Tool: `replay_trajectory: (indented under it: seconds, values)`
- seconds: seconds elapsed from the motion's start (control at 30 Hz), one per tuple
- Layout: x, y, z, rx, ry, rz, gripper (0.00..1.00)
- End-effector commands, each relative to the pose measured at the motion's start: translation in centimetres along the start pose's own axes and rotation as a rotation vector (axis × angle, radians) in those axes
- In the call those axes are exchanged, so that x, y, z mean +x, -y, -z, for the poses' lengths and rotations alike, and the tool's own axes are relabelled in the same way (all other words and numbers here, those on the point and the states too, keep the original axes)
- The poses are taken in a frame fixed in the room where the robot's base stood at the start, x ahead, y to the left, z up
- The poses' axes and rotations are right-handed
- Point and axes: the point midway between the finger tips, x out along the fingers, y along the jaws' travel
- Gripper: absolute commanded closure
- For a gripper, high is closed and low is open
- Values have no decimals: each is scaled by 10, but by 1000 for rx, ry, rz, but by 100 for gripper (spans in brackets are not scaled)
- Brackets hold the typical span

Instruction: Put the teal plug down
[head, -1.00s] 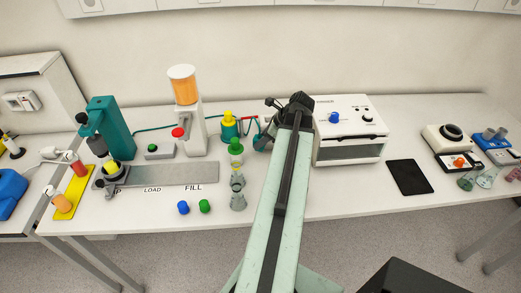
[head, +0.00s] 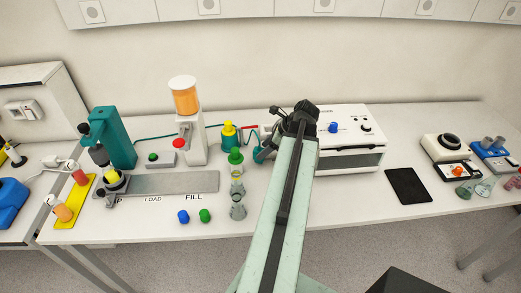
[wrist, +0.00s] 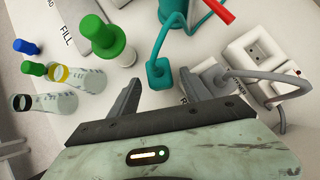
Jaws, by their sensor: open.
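The teal plug (wrist: 158,74) shows in the wrist view, ahead of my open jaws and roughly between the fingertips. Its teal cable loops up toward a teal vessel at the top. I see no finger touching the plug. It seems to rest on the white bench, though its underside is hidden. My gripper (wrist: 166,92) is open, with its two grey fingers spread to either side. In the head view my gripper (head: 264,150) is low over the bench, left of the white box machine, and the plug is hard to separate from it there.
A green-topped piece (wrist: 113,45) stands close to the left finger. A grey plug with a grey cable (wrist: 215,76) is by the right finger, beside a white socket block (wrist: 255,52). Free bench lies in front of the black tablet (head: 408,186).

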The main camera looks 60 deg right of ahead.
Motion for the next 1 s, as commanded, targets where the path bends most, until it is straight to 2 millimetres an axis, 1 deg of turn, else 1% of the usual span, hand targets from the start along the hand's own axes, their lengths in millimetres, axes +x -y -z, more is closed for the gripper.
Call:
replay_trajectory:
  seconds: [0.03, 0.1, 0.2, 0.33, 0.4, 0.5, 1.0]
  values:
    - [-24, 0, -6, 4, 0, 1, 44]
    - [-42, 0, -7, 2, 0, 2, 44]
    - [-64, 0, -6, 3, 0, 2, 44]
    - [-84, 0, -4, 2, 0, 1, 44]
    - [-90, 0, -3, 2, 0, 1, 44]
    - [-93, 0, -1, 2, 0, 1, 44]
    - [-92, 0, 0, 2, 0, 1, 44]
